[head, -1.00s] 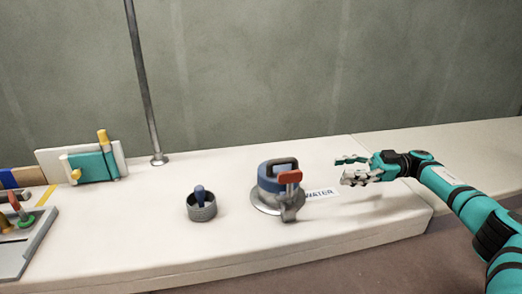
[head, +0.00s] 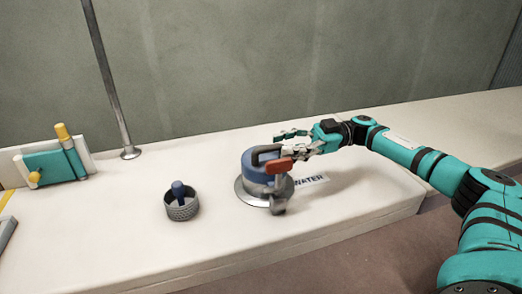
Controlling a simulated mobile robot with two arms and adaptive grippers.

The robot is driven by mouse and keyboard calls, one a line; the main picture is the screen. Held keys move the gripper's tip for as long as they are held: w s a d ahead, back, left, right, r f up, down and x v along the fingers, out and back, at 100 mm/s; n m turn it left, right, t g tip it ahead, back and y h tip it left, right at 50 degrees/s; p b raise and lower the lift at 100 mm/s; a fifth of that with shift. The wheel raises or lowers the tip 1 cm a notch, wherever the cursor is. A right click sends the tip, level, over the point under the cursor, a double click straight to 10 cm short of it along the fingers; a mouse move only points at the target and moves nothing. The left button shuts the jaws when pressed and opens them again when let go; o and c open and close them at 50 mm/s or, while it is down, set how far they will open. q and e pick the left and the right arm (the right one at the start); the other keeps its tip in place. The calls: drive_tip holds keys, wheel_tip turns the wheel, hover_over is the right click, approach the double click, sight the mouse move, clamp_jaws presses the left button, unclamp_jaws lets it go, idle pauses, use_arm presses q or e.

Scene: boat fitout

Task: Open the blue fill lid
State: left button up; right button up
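The blue fill lid (head: 256,168) sits on a round metal flange on the white bench, with a dark handle (head: 266,153) across its top. A red-handled latch (head: 279,167) stands at its front right side, its grey metal part hanging down over the flange. The lid looks closed. My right gripper (head: 286,143) is just right of and behind the lid, fingers apart and pointing left near the dark handle. I cannot tell whether it touches the handle or latch. My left gripper is not in view.
A "WATER" label (head: 311,180) lies right of the flange. A grey cup (head: 181,207) holding a blue-handled item stands to the left. A metal pole (head: 113,85) rises behind, and a teal box with yellow parts (head: 55,165) stands far left. The bench front is clear.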

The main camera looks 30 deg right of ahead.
sight(259, 149)
drive_tip(key=x, duration=0.6)
drive_tip(key=shift+a, duration=0.2)
clamp_jaws()
drive_tip(key=shift+d, duration=0.1)
